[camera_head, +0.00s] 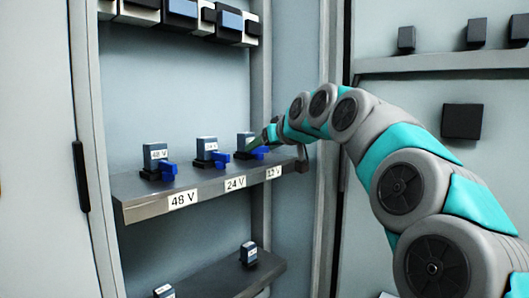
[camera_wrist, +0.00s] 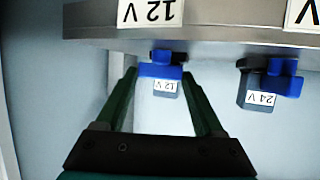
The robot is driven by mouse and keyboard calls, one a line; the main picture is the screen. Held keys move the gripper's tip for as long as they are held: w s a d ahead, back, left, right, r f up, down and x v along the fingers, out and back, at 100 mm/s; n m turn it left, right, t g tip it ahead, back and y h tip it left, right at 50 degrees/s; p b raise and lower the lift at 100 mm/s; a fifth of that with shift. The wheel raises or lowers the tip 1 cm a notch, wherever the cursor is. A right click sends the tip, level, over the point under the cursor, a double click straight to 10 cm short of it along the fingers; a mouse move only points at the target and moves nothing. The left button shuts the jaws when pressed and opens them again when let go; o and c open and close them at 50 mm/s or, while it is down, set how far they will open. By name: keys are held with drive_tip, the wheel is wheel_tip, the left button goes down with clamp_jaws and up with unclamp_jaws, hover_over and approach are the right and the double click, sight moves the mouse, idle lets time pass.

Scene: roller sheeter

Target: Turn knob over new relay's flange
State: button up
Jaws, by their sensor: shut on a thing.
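The relay labelled 12 V (camera_head: 243,139) stands at the right end of the grey shelf, behind the shelf label 12 V. It also shows upside down in the wrist view (camera_wrist: 166,91). Its blue knob (camera_wrist: 160,71) lies crosswise over the relay, between my fingertips. My gripper (camera_wrist: 160,76) is shut on this blue knob, one dark green finger at each end. In the head view, my gripper (camera_head: 264,139) reaches the relay from the right and partly hides it. The flange cannot be made out clearly.
A 24 V relay (camera_head: 207,149) and a 48 V relay (camera_head: 154,156), each with a blue knob, stand to the left on the same shelf (camera_head: 150,205). More relays (camera_head: 248,254) sit on a lower shelf. A cabinet side post (camera_head: 260,100) rises close to my gripper.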

drive_tip(key=shift+s+a+m+t+h, duration=0.1)
drive_tip(key=shift+m+t+h, duration=0.25)
drive_tip(key=shift+m+h, duration=0.5)
drive_tip(key=shift+s+a+m+t+h, duration=0.1)
drive_tip(key=shift+m+t+h, duration=0.25)
drive_tip(key=shift+m+h, duration=0.45)
drive_tip(key=shift+a+m+h, duration=0.1)
drive_tip(key=shift+m+h, duration=0.15)
drive_tip(key=shift+h, duration=0.2)
drive_tip(key=o, duration=1.4)
drive_tip(key=shift+s, duration=0.1)
drive_tip(key=shift+b+v, duration=0.5)
drive_tip(key=shift+v, duration=3.25)
drive_tip(key=shift+f, duration=0.1)
